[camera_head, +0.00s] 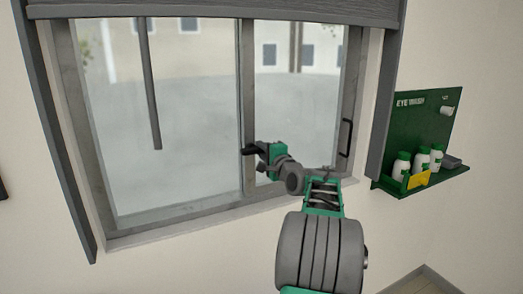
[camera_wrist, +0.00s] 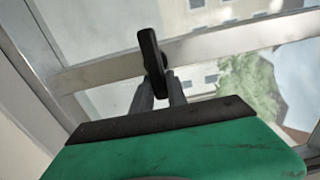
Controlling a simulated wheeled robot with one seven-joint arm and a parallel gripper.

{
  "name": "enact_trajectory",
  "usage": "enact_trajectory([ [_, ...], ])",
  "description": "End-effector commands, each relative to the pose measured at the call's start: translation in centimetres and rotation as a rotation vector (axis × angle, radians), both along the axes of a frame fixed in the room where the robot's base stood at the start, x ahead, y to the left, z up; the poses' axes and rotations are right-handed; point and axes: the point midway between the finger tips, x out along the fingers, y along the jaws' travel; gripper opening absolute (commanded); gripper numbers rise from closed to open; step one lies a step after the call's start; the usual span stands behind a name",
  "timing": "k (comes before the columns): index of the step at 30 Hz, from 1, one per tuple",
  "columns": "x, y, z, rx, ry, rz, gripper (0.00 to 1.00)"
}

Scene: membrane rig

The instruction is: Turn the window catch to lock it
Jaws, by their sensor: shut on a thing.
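The window catch (camera_wrist: 152,55) is a small black lever on the grey middle stile (camera_wrist: 205,45) of the sliding window. In the wrist view it stands roughly across the stile, its upper end free. My gripper (camera_wrist: 160,88) is shut on the lower part of the catch, with one finger on each side. In the head view my gripper (camera_head: 257,148) reaches the middle stile (camera_head: 247,75) from the right, low on the window. There the catch is a small dark shape at the fingertips, partly hidden by them, and its angle is hard to tell.
A black pull handle (camera_head: 345,137) is on the right window frame. A grey rod (camera_head: 150,90) hangs before the left pane, under a grey blind (camera_head: 215,9). A green eye wash station (camera_head: 425,130) with white bottles is on the wall at the right, beyond my arm.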

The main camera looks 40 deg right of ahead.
Motion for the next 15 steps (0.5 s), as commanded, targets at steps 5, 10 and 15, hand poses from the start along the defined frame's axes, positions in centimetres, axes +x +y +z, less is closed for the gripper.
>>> enact_trajectory([
  [5,0.00,0.00,-0.03,0.002,-0.001,0.000,0.00],
  [10,0.00,0.00,-0.04,0.002,-0.001,0.000,0.25],
  [15,0.00,0.01,-0.04,0.001,0.000,0.000,0.39],
])
